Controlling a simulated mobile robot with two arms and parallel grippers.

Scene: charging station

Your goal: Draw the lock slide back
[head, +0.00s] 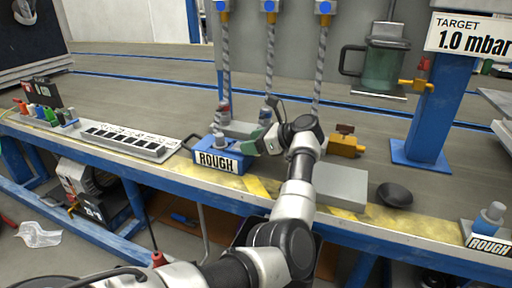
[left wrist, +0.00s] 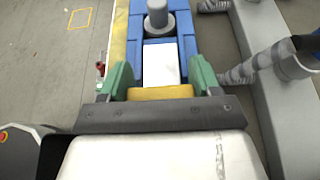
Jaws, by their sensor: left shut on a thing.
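The blue block labelled ROUGH (head: 218,160) sits at the bench's front edge, with a grey round post on top. In the left wrist view the blue block (left wrist: 192,48) lies just ahead, with its grey post (left wrist: 157,18) and a white plate (left wrist: 161,64). My left gripper (head: 262,142) has green fingers and is at the block's right end. In the left wrist view a yellow piece (left wrist: 160,93), apparently the lock slide, lies between the fingertips (left wrist: 161,84), and the gripper is shut on it. In the head view the gripper and arm hide this piece. My right gripper is not in view.
Twisted grey hoses (head: 270,60) hang behind the block. A brass valve (head: 345,145), a grey box (head: 340,186) and a black dish (head: 394,194) are right of my arm. A grey strip (head: 125,141) lies left. Another ROUGH block (head: 487,238) stands far right.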

